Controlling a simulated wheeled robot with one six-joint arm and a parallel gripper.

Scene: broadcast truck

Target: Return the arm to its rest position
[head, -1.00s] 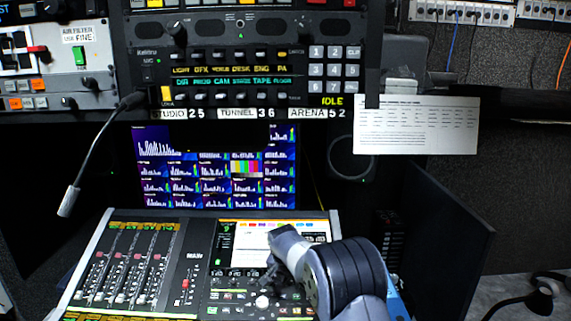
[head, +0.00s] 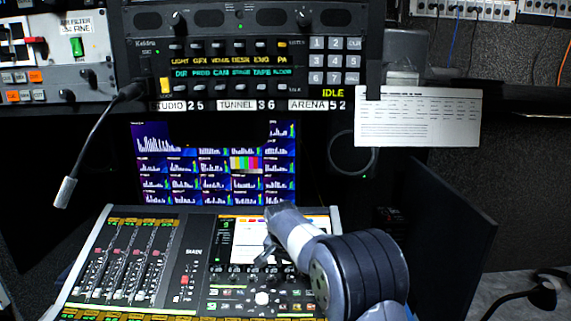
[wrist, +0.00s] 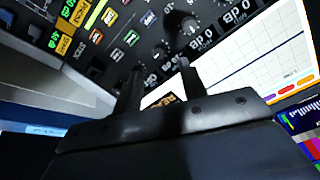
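My arm reaches in from the lower right of the head view, over the right half of the mixing console (head: 187,250). My gripper (head: 268,252) is dark and small there, over the console's knobs and below its lit screen. In the wrist view my gripper (wrist: 160,82) shows two dark fingers standing apart, with no held object between them. Part of a yellow-lettered label on a dark patch shows past the fingers. The console's knobs, lit buttons and white screen (wrist: 255,50) fill the view beyond.
An intercom panel (head: 235,70) with a keypad hangs above a monitor (head: 215,165). A gooseneck microphone (head: 66,192) hangs at left. A paper sheet (head: 417,118) hangs at right, above a dark upright panel (head: 455,235). A headset (head: 540,295) lies at lower right.

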